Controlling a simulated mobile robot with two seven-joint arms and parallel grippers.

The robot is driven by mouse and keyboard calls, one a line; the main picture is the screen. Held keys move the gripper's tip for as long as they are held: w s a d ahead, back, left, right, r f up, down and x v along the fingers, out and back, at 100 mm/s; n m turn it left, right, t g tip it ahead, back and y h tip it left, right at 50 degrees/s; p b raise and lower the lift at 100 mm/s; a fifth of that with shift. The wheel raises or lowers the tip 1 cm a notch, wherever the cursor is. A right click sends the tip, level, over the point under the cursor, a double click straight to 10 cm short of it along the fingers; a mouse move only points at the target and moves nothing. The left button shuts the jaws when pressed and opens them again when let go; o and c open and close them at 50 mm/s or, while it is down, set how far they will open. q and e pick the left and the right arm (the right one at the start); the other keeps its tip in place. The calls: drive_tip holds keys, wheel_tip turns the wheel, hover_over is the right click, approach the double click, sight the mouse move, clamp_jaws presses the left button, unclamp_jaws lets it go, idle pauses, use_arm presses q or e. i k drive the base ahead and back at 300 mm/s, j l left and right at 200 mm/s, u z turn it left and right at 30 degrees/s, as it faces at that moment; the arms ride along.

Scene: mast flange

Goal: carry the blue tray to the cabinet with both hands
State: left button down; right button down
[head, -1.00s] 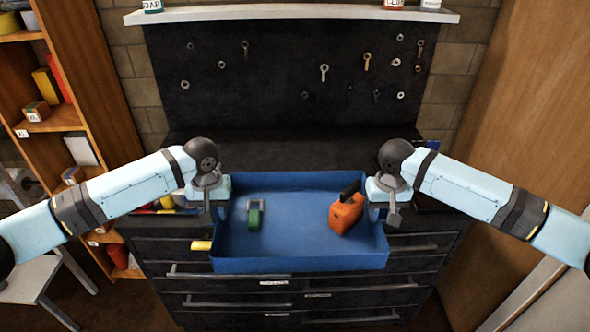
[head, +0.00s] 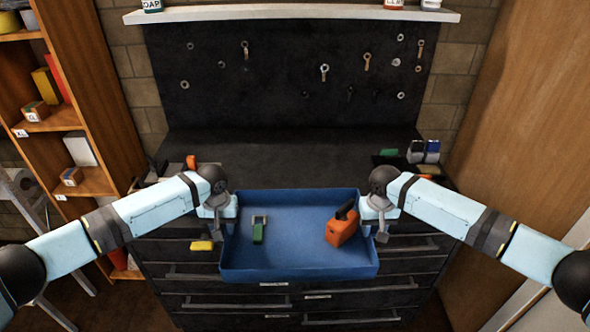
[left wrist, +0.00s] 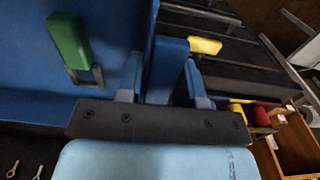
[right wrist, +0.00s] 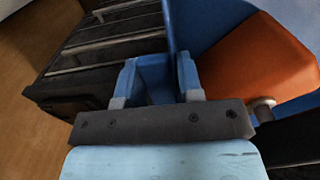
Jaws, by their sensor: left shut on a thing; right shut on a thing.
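The blue tray (head: 300,270) is in front of the black drawer unit (head: 330,298) in the head view and looks about level. Inside it are a green-handled item (head: 258,234) at left and an orange case (head: 340,230) with a dark handle at right. My left gripper (head: 229,207) is shut on the tray's left side; the left wrist view shows its fingers around a blue grip part (left wrist: 167,68). My right gripper (head: 369,207) is shut on the right side, its fingers around a blue part (right wrist: 155,78). Whether the tray touches anything below is hidden.
A yellow piece (head: 201,245) shows just left of the tray. The black bench top (head: 300,155) behind is clear in the middle, with small items at both ends. A wooden shelf (head: 95,130) stands left, a wooden panel (head: 535,110) right.

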sight(297, 181)
drive_tip(key=i, duration=1)
